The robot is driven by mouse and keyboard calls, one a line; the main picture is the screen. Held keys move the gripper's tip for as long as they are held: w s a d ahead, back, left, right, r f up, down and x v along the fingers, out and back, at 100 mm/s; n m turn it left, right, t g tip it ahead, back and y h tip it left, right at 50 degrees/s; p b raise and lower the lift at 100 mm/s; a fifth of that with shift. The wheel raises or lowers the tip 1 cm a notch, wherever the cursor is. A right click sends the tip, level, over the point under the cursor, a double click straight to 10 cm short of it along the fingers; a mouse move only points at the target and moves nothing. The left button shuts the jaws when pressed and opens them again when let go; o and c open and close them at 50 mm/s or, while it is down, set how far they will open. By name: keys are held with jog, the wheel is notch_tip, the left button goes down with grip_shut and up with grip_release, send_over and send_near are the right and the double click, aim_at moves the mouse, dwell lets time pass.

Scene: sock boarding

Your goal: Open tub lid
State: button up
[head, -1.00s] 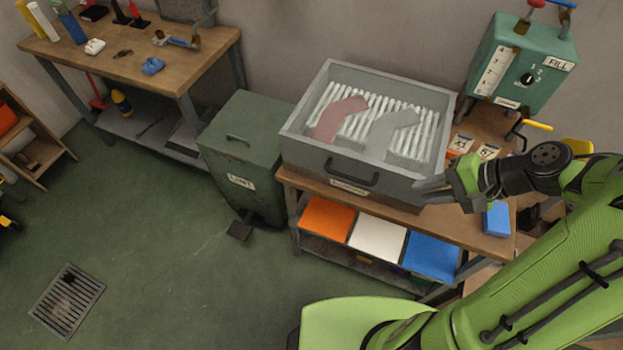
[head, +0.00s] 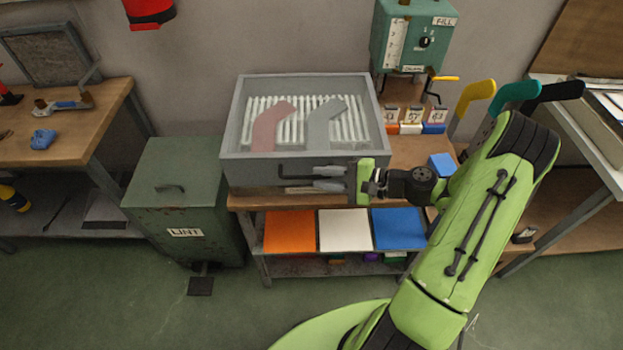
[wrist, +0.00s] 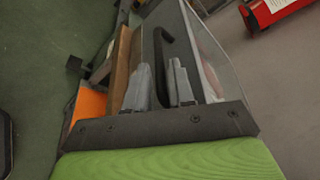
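The tub (head: 240,160) is a grey box on a wooden bench. Its top shows a pale ribbed interior with a reddish sock shape (head: 268,125) and a grey sock shape (head: 322,125), seemingly under a clear lid (head: 345,90). A dark bar handle (head: 290,171) is on the tub's front; it also shows in the wrist view (wrist: 162,42). My gripper (head: 322,178) is at the right part of this handle, its fingers pointing left. In the wrist view my gripper (wrist: 161,85) is open, with the handle lying between its two grey fingers. Contact cannot be told.
A green lint bin (head: 180,205) stands left of the tub. Orange (head: 290,231), white (head: 345,230) and blue (head: 398,228) panels lie below the bench top. A blue block (head: 441,164) lies right of my gripper. A green fill box (head: 412,40) hangs behind.

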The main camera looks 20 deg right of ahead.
aim_at(317, 177)
jog(key=x, duration=0.3)
jog(key=shift+w+a+f, duration=0.1)
jog(key=shift+a, duration=0.05)
jog(key=shift+c, duration=0.3)
grip_shut()
